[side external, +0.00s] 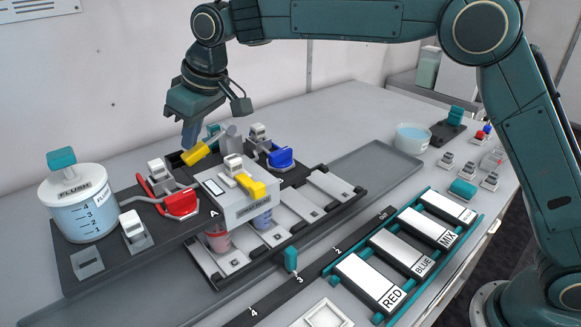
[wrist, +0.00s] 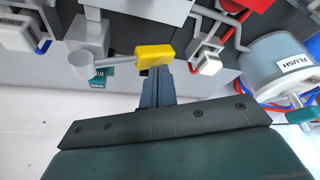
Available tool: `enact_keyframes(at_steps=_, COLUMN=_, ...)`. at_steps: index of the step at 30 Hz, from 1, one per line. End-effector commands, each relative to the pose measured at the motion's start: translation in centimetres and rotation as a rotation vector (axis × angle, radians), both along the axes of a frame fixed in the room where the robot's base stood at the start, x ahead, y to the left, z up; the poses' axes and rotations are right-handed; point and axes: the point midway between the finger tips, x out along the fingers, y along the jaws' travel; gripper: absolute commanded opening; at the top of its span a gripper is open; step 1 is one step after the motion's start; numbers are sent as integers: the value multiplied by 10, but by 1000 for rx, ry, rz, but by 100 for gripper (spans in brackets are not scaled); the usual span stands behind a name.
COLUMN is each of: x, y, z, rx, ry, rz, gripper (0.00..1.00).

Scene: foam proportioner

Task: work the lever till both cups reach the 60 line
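The lever (side external: 199,152) has a yellow handle and a grey arm, behind the grey dispensing block (side external: 236,208). Its yellow handle (wrist: 152,55) also shows in the wrist view, right at my fingertips. My gripper (side external: 189,136) points down beside the handle. In the wrist view my fingers (wrist: 157,82) lie close together with only a thin line between them, and the handle covers their tips. Contact with it is not clear. A cup with reddish contents (side external: 218,238) and a cup with bluish contents (side external: 263,219) stand under the block. Their lines are too small to read.
A flush jar (side external: 82,212) stands left. A red valve (side external: 181,203), a blue valve (side external: 281,157) and a yellow handle (side external: 250,186) surround the block. A rack with labelled plates (side external: 404,253) lies front right. The grey tray (side external: 376,165) has bare room.

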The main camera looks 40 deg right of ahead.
Motion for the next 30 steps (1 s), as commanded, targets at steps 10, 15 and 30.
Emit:
enact_keyframes(at_steps=10, x=0, y=0, z=19, rx=0, ry=1, rz=0, gripper=0)
enact_keyframes(at_steps=15, x=0, y=0, z=31, rx=0, ry=0, rz=1, gripper=0)
enact_keyframes(at_steps=30, x=1, y=0, z=67, rx=1, ry=-1, rz=-1, gripper=0)
